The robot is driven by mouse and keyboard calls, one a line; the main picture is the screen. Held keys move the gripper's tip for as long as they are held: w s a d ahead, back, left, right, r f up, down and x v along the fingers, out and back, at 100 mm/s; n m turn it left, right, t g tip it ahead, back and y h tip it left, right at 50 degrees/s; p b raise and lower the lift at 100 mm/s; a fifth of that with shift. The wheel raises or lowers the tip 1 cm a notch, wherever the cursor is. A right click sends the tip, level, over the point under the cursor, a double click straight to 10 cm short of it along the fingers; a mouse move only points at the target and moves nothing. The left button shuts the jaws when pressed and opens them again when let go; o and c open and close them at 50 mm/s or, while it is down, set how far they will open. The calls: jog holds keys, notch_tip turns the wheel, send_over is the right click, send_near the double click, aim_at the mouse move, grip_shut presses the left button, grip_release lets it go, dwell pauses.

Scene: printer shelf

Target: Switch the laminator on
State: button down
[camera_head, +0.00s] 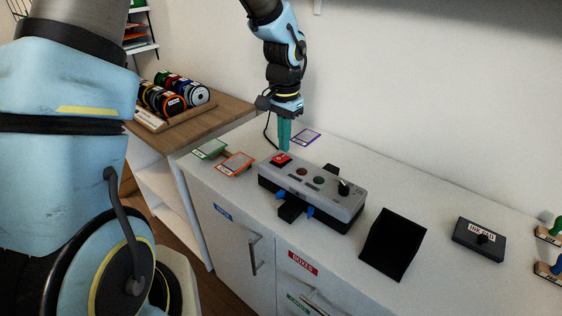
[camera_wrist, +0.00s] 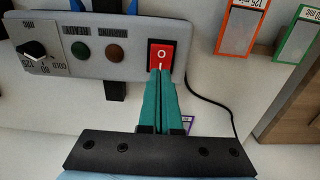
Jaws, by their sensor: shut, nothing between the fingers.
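The laminator (camera_head: 312,188) is a long grey box with a dark base on the white cabinet top. Its red rocker switch (camera_head: 281,159) is at its left end, and in the wrist view the switch (camera_wrist: 161,53) shows an O and an I mark. My gripper (camera_head: 284,148) points down over this switch, its green fingers shut together and empty. In the wrist view the fingertips (camera_wrist: 160,72) overlap the switch's I end; I cannot tell whether they touch it. A green lamp (camera_wrist: 76,47), a brown-red lamp (camera_wrist: 114,52) and a black knob (camera_wrist: 34,50) sit along the panel; both lamps look dark.
Orange (camera_head: 236,163), green (camera_head: 209,149) and purple (camera_head: 306,137) framed cards lie near the laminator. A black wedge-shaped block (camera_head: 393,243) and an ink pad (camera_head: 479,240) stand to the right. A black cable (camera_wrist: 212,103) runs beside the switch end. A wall closes the back.

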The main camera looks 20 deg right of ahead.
jog(key=shift+f+b, duration=0.55)
jog(key=shift+f, duration=0.4)
jog(key=shift+r, duration=0.2)
jog(key=shift+r+p, duration=2.95)
jog(key=shift+r, duration=0.45)
jog(key=s+a+r+n, duration=0.2)
jog(key=a+n, duration=0.3)
jog(key=a, duration=1)
jog(key=s+a+r+n+t, duration=0.1)
jog(key=a+n, duration=0.5)
jog(key=a, duration=0.9)
notch_tip(320, 180, up, 2)
jog(key=shift+s+r+t, duration=0.2)
jog(key=shift+s+t, duration=0.1)
jog(key=shift+s, duration=0.2)
